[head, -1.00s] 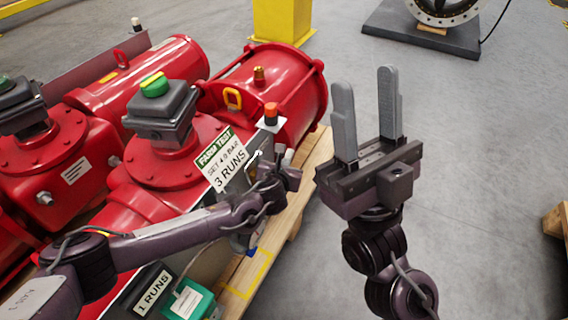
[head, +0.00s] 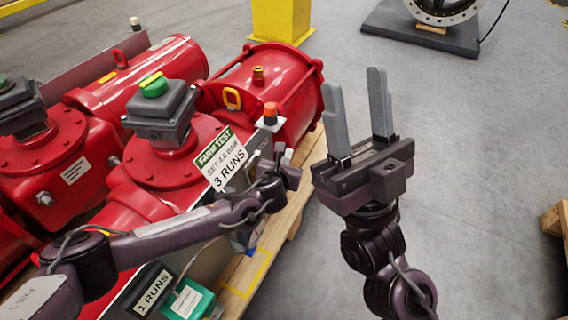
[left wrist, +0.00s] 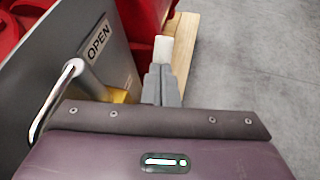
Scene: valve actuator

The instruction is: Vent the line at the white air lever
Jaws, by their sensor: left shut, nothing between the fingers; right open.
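The white air lever (left wrist: 163,49) stands up just beyond my left fingertips in the left wrist view, near the edge of a grey panel marked OPEN (left wrist: 98,42). My left gripper (left wrist: 161,72) is shut, with its fingers together and nothing between them. The fingertips overlap the lever's lower part in the picture; I cannot tell whether they touch it. In the head view my left gripper (head: 281,153) is at the near side of the red actuator, partly hidden by its own wrist. My right gripper (head: 354,82) is open and empty, pointing up over bare floor.
A bent chrome handle (left wrist: 55,98) stands left of my left fingers. A sign reading 3 RUNS (head: 224,160) and an orange-topped button (head: 270,112) are close to my left wrist. A green box (head: 188,300) sits lower down.

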